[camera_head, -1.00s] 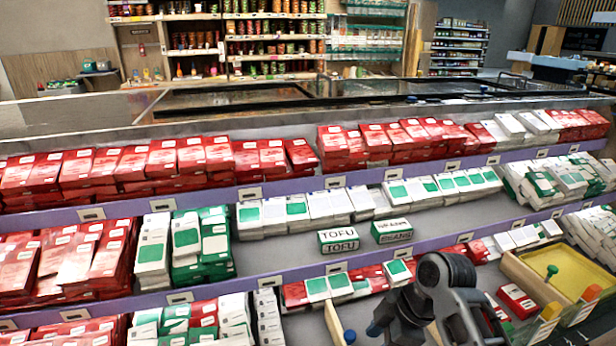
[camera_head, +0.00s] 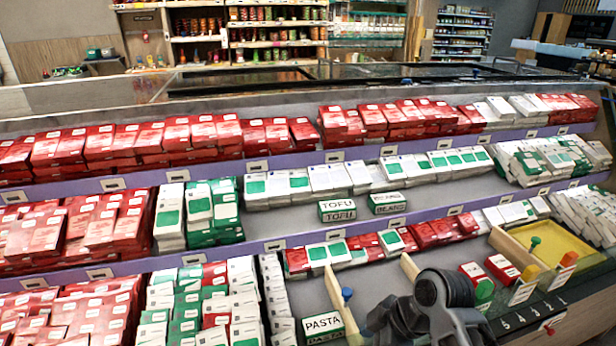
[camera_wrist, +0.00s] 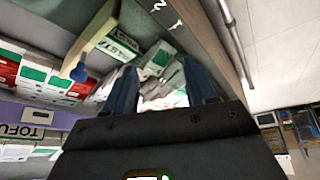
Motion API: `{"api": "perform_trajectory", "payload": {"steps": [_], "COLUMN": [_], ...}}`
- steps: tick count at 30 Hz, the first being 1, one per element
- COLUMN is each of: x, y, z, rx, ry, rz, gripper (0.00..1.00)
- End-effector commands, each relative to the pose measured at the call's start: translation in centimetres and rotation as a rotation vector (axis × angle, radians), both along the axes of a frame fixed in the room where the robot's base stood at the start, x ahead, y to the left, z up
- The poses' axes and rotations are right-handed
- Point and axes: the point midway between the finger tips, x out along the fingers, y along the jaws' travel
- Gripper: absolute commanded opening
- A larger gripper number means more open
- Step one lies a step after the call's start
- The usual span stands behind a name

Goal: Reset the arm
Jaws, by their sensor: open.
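My gripper (camera_wrist: 162,88) shows in the wrist view with two dark blue fingers spread apart and nothing held between them. Beyond the fingers are white and green boxes, apart from the fingers as far as I can tell. My dark arm shows at the bottom right of the head view, in front of the lowest shelf; my fingertips are not clear there. A PASTA box (camera_head: 323,326) stands left of the arm, and it also shows near the top of the wrist view (camera_wrist: 122,48).
Sloped shelves hold red, white and green boxes. TOFU (camera_head: 337,210) and BEANS (camera_head: 387,202) boxes stand on the middle shelf. Low wooden dividers with a blue knob (camera_head: 347,293) and a yellow tray (camera_head: 560,249) lie near the arm. A shelf edge (camera_wrist: 205,50) runs close beside the gripper.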

Motion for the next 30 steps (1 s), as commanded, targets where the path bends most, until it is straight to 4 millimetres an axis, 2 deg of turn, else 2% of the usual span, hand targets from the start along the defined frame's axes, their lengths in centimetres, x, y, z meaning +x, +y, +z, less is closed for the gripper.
{"api": "perform_trajectory", "payload": {"steps": [10,17,23,30], "x": [-4.2,-10.0,-15.7,-22.9], "y": [2.5,3.3,2.1,-0.9], "z": [-3.3,-5.3,-5.3,-2.8], "rx": [0.084,0.172,0.238,0.307], "ry": [-0.059,-0.130,-0.204,-0.317], "rz": [-0.222,-0.500,-0.737,-0.977], "gripper": [0.56,0.56,0.56,0.56]}}
